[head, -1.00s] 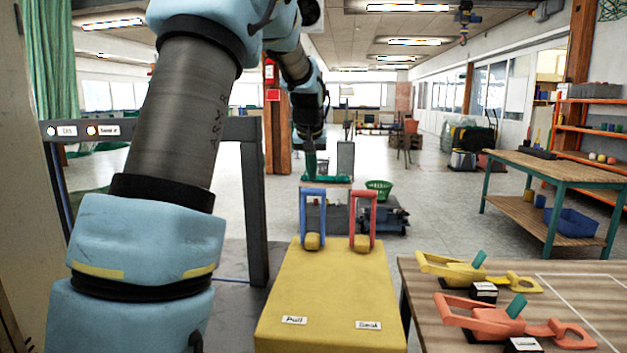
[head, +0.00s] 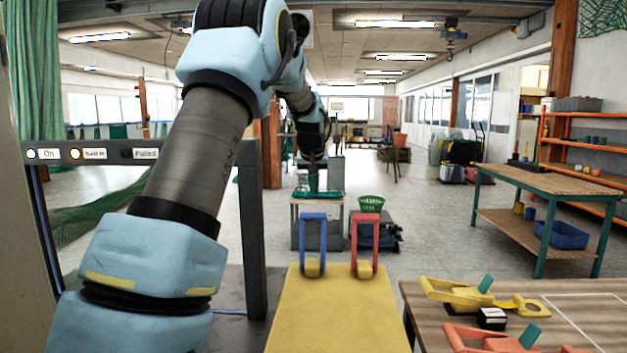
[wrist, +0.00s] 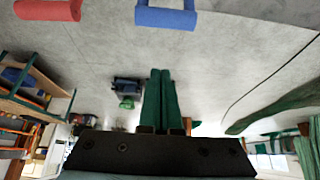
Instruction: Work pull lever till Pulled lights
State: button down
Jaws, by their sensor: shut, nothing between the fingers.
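The blue pull lever (head: 313,217), a loop handle, stands upright at the far left end of a yellow box (head: 336,315). A similar red lever (head: 365,217) stands to its right. The panel at left carries the "Pulled" lamp (head: 127,154), which looks dark; the "On" lamp is pale and bright, the middle one orange. My gripper (head: 313,188), green-fingered, shows just above the blue handle in the head view. In the wrist view the shut, empty fingers (wrist: 160,72) point toward the blue bar (wrist: 166,17), apart from it; the red bar (wrist: 46,9) is left.
A wooden table (head: 560,300) at right holds a yellow hand tool (head: 455,295) and an orange one (head: 480,338). A dark frame post (head: 251,230) stands left of the box. A green basket (head: 371,203) is behind the levers.

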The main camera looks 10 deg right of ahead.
jog(key=shift+s+a+f+p, duration=0.15)
jog(key=shift+f+p, duration=0.3)
jog(key=shift+f, duration=0.45)
jog(key=shift+s+d+f+p, duration=0.15)
jog(key=shift+f+p, duration=0.3)
jog(key=shift+f, duration=0.45)
jog(key=shift+s+a+f+p, duration=0.2)
jog(key=shift+f+p, duration=0.25)
jog(key=shift+f, duration=0.45)
jog(key=shift+s+b, duration=0.15)
jog(key=shift+b, duration=0.15)
jog(key=shift+s+f+b, duration=0.1)
jog(key=shift+b, duration=0.25)
jog(key=shift+s+b, duration=0.2)
jog(key=shift+b, duration=0.1)
jog(key=shift+s+t+b, duration=0.15)
jog(key=shift+t+b, duration=0.15)
